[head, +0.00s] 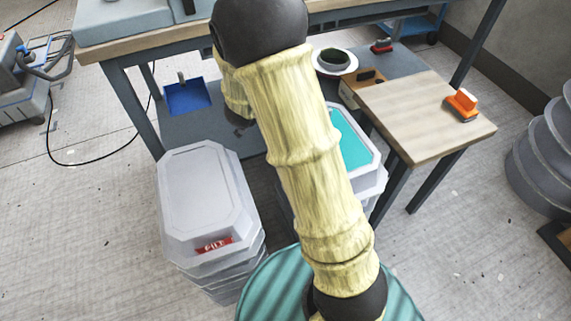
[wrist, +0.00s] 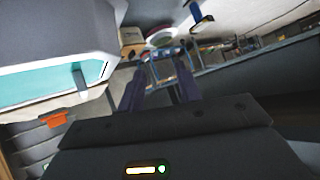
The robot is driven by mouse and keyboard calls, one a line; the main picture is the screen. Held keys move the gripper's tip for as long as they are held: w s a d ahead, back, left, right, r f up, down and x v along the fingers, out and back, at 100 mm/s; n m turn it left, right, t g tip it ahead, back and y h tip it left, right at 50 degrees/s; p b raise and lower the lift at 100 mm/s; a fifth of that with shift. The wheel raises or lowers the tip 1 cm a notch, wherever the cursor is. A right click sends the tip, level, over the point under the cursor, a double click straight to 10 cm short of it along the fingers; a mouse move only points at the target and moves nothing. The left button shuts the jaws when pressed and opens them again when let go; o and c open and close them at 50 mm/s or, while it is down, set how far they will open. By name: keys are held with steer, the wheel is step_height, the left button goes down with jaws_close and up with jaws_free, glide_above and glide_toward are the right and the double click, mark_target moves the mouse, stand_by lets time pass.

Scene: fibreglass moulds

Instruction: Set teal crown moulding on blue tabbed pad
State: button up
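The blue tabbed pad (head: 188,98) lies flat on the grey lower shelf under the workbench, its small grey tab upright at the far edge. It seems to show small at the top of the wrist view (wrist: 203,18). A flat teal surface (head: 354,142) with a pale rim tops a grey stack, partly hidden by my arm. It fills the left of the wrist view (wrist: 40,88). I cannot tell whether this is the crown moulding. My gripper (wrist: 163,75) has two dark fingers apart with nothing visibly held. In the head view my arm hides it.
A stack of grey moulds (head: 205,195) stands left of my arm. A wooden-topped table (head: 425,105) with an orange tool (head: 462,104) stands right. A white dish with a dark ring (head: 345,66) and a small brown box (head: 362,84) lie nearby. Floor at left is mostly clear.

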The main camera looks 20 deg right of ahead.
steer(key=s+a+r+n+g+y, duration=0.2)
steer(key=s+a+n+y, duration=0.4)
steer(key=s, duration=0.3)
steer(key=s+d+n+g+y, duration=0.1)
steer(key=s+n+g, duration=0.3)
steer(key=s, duration=1)
steer(key=shift+s+d+f, duration=0.15)
steer(key=shift+s+f, duration=0.15)
steer(key=shift+f, duration=0.1)
steer(key=w+p+v, duration=0.3)
steer(key=p+v, duration=0.9)
steer(key=w+r+p+v, duration=0.1)
steer(key=w+p+v, duration=0.2)
steer(key=p+v, duration=0.9)
steer(key=w+r+p+v, duration=0.1)
steer(key=w+p+v, duration=0.2)
steer(key=p+v, duration=1)
steer(key=shift+r+p, duration=0.2)
steer(key=shift+p, duration=0.45)
